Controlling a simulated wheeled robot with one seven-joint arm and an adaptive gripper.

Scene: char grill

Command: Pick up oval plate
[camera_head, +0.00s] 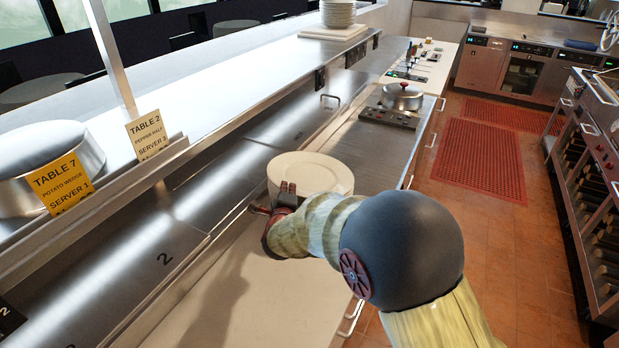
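A white oval plate (318,172) is on the steel counter, near the middle of the head camera view. It looks like the top of a short stack, but I cannot tell how many plates are under it. My gripper (287,192) is at the near left edge of the plate, with its reddish fingers upright against or just beside the rim. I cannot tell whether the fingers are closed on the rim. My own arm hides the near right side of the plate.
A lidded steel pot (402,97) stands farther along the counter. A raised steel shelf (240,90) with order tickets (147,134) and a stack of round plates (338,14) runs along the left. The pale board (215,290) before the plate is clear.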

